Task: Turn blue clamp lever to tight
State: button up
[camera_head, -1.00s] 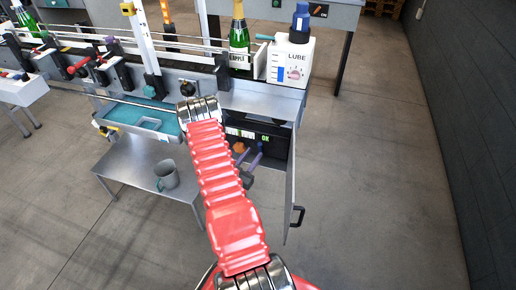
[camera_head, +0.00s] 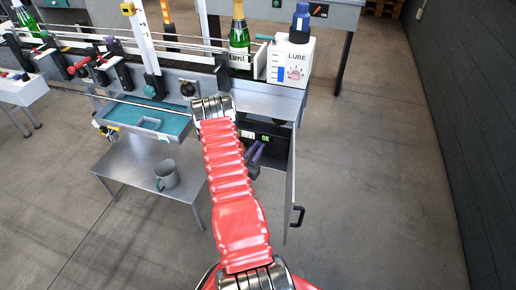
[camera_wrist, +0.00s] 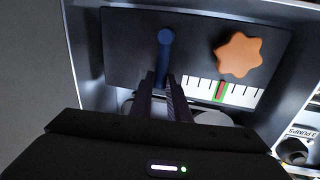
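The blue clamp lever (camera_wrist: 165,50) shows in the wrist view, pointing up the picture on a dark panel, its rounded end at the top. My gripper (camera_wrist: 162,80) reaches in from below. Its two fingers are close together with the lower part of the lever between them, and they look shut on it; the exact contact is hard to see. In the head view my gripper (camera_head: 256,152) is inside the open cabinet, and the lever cannot be made out there. Right of the lever are an orange star knob (camera_wrist: 238,54) and a white scale (camera_wrist: 244,96) with green and red marks.
The open cabinet door (camera_head: 290,190) stands to the right of my arm. A lube jug (camera_head: 290,62) and a bottle (camera_head: 239,45) stand above the cabinet. A grey mug (camera_head: 166,176) stands on the lower shelf at left. The floor at right is clear.

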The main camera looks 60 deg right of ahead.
grip_shut()
jog(key=shift+d, duration=0.25)
jog(key=shift+a, duration=0.15)
jog(key=shift+s, duration=0.1)
